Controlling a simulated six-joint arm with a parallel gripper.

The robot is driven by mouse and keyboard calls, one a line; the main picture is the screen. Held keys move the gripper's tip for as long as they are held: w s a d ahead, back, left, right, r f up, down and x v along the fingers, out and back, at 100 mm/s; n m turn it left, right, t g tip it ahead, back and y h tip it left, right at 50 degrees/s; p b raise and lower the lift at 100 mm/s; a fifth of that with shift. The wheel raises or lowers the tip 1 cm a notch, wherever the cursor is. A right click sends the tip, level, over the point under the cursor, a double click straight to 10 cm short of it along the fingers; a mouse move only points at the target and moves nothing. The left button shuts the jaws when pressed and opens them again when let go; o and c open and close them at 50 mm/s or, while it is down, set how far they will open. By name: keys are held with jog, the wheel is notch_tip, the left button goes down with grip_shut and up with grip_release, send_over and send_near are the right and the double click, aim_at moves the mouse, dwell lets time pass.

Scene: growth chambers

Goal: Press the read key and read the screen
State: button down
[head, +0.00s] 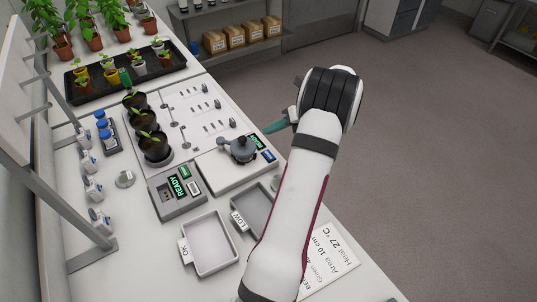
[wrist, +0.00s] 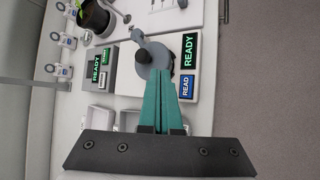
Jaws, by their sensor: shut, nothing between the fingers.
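A white meter (head: 215,172) with a grey round clamp part (head: 238,150) stands on the bench; it also shows in the wrist view. Its dark screen (wrist: 189,50) reads READY in green. Its blue key (wrist: 186,87), marked READ, lies just below the screen in the wrist view. My gripper (head: 268,129) has green fingers shut with nothing between them. In the wrist view the fingertips (wrist: 158,74) are left of the READ key, overlapping the grey clamp part. I cannot tell how high they are above the meter. In the head view the key (head: 268,156) is partly visible near my arm.
A second grey device (head: 176,195) also shows READY. Two trays, marked OK (head: 210,268) and LOW (head: 262,190), lie in front. A printed card (head: 335,250) reads Heat 27 °C and Area 10 cm. Black pots (head: 153,146) with seedlings stand behind. Open floor lies right.

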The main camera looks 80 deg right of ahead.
aim_at(272, 157)
notch_tip(272, 157, down, 8)
jog(key=shift+r, duration=0.2)
dwell(2.1)
jog(key=shift+f, duration=0.4)
jog(key=shift+f, duration=0.4)
dwell(0.4)
jog(key=shift+r, duration=0.85)
jog(key=shift+r, duration=0.1)
jog(key=shift+r, duration=2.4)
